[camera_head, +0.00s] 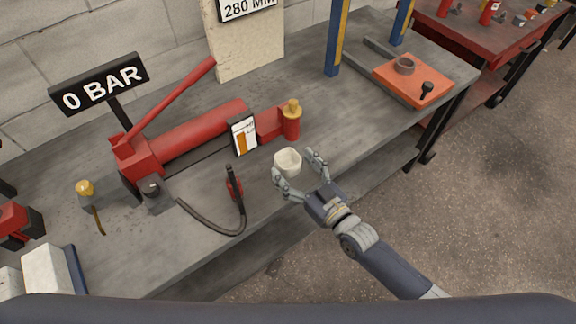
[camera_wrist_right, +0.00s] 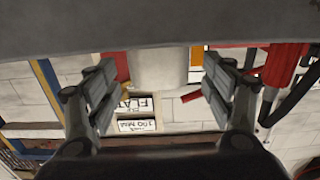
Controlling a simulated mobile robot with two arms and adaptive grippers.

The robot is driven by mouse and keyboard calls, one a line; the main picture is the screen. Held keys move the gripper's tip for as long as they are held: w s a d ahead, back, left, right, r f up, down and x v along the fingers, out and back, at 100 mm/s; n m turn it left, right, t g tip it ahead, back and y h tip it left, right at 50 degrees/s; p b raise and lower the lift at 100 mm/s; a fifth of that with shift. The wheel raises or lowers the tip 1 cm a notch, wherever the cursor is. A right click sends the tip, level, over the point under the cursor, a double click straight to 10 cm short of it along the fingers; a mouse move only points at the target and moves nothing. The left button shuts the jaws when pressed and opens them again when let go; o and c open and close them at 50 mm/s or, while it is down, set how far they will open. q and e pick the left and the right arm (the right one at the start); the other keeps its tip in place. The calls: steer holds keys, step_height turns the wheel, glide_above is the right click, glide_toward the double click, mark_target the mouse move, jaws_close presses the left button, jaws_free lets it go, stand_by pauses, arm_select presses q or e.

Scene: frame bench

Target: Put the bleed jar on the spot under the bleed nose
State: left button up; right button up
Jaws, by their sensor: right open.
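The bleed jar, a small cream cup (camera_head: 288,162), stands upright on the grey bench (camera_head: 330,115) near its front edge. My right gripper (camera_head: 299,165) is open, with its fingers spread at the near side of the jar. In the right wrist view the pale jar (camera_wrist_right: 158,68) shows between the two open fingers (camera_wrist_right: 160,90); contact cannot be told. A red pump (camera_head: 195,130) lies behind, with a red fitting with a brass top (camera_head: 291,120) at its right end. I cannot tell the bleed nose or its spot for certain. My left gripper is not in view.
A black hose (camera_head: 212,227) curves along the bench left of the jar, near a red-and-black handle (camera_head: 234,186). A white-and-orange card (camera_head: 244,134) stands behind. An orange plate (camera_head: 412,78) lies at the right. Bare bench lies right of the jar.

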steer(key=x, duration=0.2)
steer(key=shift+w+a+b, duration=0.2)
steer(key=shift+w+b, duration=0.1)
steer(key=shift+b, duration=0.1)
steer(key=shift+w+a, duration=0.2)
steer(key=shift+w, duration=0.1)
steer(key=shift+r, duration=0.1)
steer(key=shift+c, duration=0.6)
steer(key=c, duration=1)
steer(key=shift+c, duration=0.2)
